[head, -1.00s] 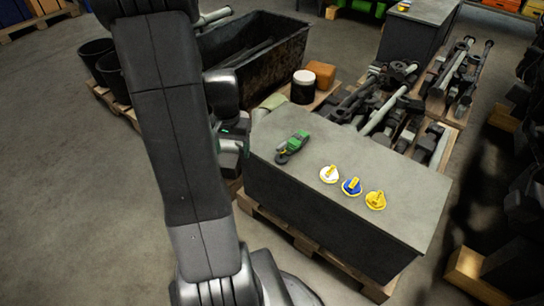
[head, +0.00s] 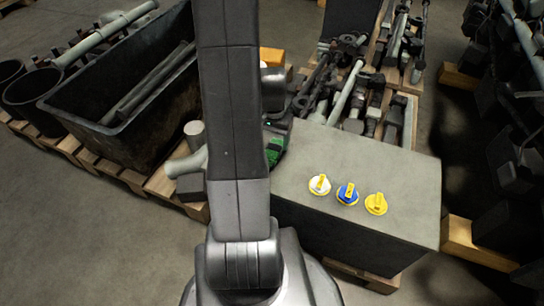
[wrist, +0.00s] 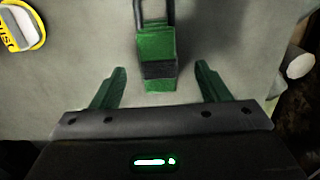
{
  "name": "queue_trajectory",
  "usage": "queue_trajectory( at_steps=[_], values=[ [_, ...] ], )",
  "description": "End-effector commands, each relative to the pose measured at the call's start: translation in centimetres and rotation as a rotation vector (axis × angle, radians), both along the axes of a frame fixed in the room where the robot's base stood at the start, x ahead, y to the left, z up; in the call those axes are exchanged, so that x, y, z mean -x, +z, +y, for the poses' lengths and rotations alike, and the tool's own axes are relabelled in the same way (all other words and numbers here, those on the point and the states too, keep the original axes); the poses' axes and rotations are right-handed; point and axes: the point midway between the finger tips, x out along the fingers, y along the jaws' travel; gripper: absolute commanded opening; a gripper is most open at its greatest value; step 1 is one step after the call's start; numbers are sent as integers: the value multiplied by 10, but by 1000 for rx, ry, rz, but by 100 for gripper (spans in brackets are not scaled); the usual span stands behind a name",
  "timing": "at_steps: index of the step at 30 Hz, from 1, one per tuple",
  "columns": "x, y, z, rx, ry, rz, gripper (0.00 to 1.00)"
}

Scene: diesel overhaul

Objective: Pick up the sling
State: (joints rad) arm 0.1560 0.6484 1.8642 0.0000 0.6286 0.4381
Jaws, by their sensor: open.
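The sling (wrist: 156,58) is a green strap piece with a dark band around it and a dark loop at its far end. In the wrist view it lies on the grey top of the block (head: 400,166). My gripper (wrist: 159,70) is open, with its two green fingers on either side of the sling's near end. Clear gaps show between the fingers and the sling. I cannot tell the height of the fingertips above the top. In the head view my arm hides most of this spot, and only some green shows beside it.
White (head: 319,184), blue (head: 347,194) and yellow (head: 376,204) discs with yellow handles sit on the block's top. A large dark bin (head: 75,110) stands at the left. Pallets with metal parts lie behind the block. Open floor shows at the lower left.

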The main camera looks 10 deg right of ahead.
Motion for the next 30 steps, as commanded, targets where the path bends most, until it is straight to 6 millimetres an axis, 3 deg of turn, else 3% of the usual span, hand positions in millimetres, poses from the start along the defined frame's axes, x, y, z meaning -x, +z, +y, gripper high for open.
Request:
queue_trajectory(
  at_steps=[12,19,20,28,30],
  values=[
    [8,-51,2,0,0,2,69],
    [7,-52,2,0,0,0,69],
    [8,-52,2,0,0,0,67],
    [8,-52,2,0,0,0,14],
    [7,-51,2,1,0,-1,12]
  ],
)
